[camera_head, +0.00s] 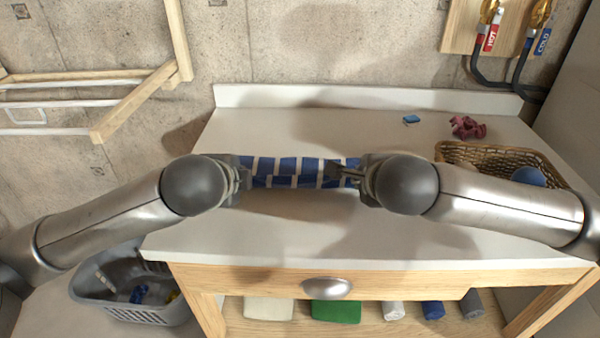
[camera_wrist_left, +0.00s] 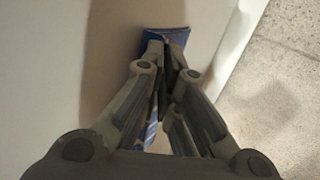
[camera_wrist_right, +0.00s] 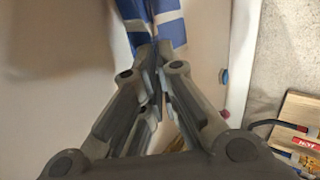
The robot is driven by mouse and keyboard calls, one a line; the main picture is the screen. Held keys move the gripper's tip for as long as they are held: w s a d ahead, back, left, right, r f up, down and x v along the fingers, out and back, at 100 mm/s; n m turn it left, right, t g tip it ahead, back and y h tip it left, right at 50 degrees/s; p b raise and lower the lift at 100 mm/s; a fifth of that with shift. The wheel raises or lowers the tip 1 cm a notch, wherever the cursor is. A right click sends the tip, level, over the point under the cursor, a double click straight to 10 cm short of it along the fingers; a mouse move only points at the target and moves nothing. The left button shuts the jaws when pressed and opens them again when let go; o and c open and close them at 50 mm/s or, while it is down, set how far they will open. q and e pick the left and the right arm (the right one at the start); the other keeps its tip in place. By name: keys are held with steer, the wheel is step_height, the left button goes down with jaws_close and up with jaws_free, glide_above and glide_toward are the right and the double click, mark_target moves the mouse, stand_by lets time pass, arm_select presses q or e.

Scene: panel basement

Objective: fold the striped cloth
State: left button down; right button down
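The striped cloth (camera_head: 300,173), blue with white stripes, stretches between my two grippers above the white worktop. My left gripper (camera_head: 246,173) is at the cloth's left end, and my right gripper (camera_head: 350,172) is at its right end. In the left wrist view the fingers (camera_wrist_left: 165,62) are closed together with blue cloth (camera_wrist_left: 178,36) at their tips. In the right wrist view the fingers (camera_wrist_right: 153,58) are closed on the cloth (camera_wrist_right: 168,20), which runs away from the tips. The arms hide parts of both ends. I cannot tell whether its lower edge touches the worktop.
A wicker basket (camera_head: 548,164) stands at the worktop's right end. A crumpled dark red cloth (camera_head: 467,127) and a small blue item (camera_head: 411,119) lie at the back. A grey basket (camera_head: 130,312) is below left. The worktop's front (camera_head: 300,235) is clear.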

arm_select(q)
steer(key=shift+s+f+t, duration=0.15)
steer(key=shift+f+t, duration=0.1)
steer(key=shift+t, duration=0.05)
arm_select(e)
steer(key=shift+s+f, duration=0.15)
steer(key=shift+f, duration=0.2)
steer(key=shift+t, duration=0.3)
arm_select(q)
steer(key=c, duration=1.4)
jaws_free()
arm_select(e)
steer(key=c, duration=1.4)
jaws_free()
arm_select(q)
steer(key=shift+o, duration=0.2)
arm_select(e)
steer(key=shift+o, duration=0.2)
arm_select(q)
steer(key=shift+r, duration=0.1)
arm_select(e)
steer(key=shift+r, duration=0.15)
